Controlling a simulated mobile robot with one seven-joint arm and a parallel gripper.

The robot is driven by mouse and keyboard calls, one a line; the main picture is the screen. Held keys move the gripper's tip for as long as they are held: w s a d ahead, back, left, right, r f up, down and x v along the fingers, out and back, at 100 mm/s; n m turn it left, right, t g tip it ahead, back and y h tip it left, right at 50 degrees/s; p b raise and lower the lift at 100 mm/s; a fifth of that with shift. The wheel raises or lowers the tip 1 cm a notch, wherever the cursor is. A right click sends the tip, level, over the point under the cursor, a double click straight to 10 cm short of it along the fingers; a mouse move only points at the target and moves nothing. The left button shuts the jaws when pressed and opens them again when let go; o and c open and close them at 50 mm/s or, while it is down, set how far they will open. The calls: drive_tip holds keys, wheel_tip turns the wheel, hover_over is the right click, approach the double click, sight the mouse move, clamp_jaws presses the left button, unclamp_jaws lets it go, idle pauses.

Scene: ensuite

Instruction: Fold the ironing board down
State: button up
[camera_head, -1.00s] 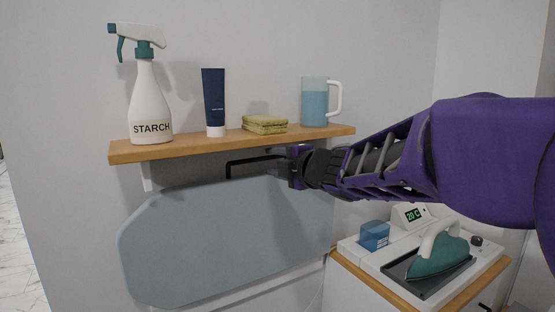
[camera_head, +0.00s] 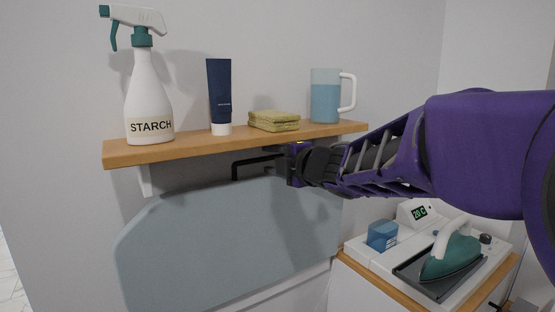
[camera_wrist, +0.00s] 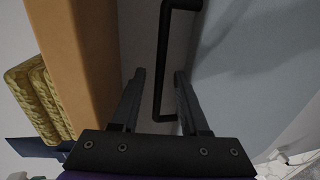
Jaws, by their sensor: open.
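The grey-blue ironing board (camera_head: 215,245) stands nearly upright against the wall below the wooden shelf; its lower part is cut off by the frame. It also shows at the right of the wrist view (camera_wrist: 250,75). A black bar handle (camera_head: 236,170) sits at the board's top edge, just under the shelf. My gripper (camera_head: 284,166) is at the right end of this handle. In the wrist view my gripper (camera_wrist: 160,75) is open, and the handle (camera_wrist: 163,60) runs between its two fingers in the picture. I cannot tell whether the fingers touch it.
The wooden shelf (camera_head: 190,147) lies close above my gripper. It carries a starch spray bottle (camera_head: 149,100), a blue tube (camera_head: 220,95), folded cloths (camera_head: 274,121) and a jug (camera_head: 326,97). At the right, a teal iron (camera_head: 452,257) rests on a white cabinet unit.

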clamp_jaws()
idle(0.3)
idle(1.2)
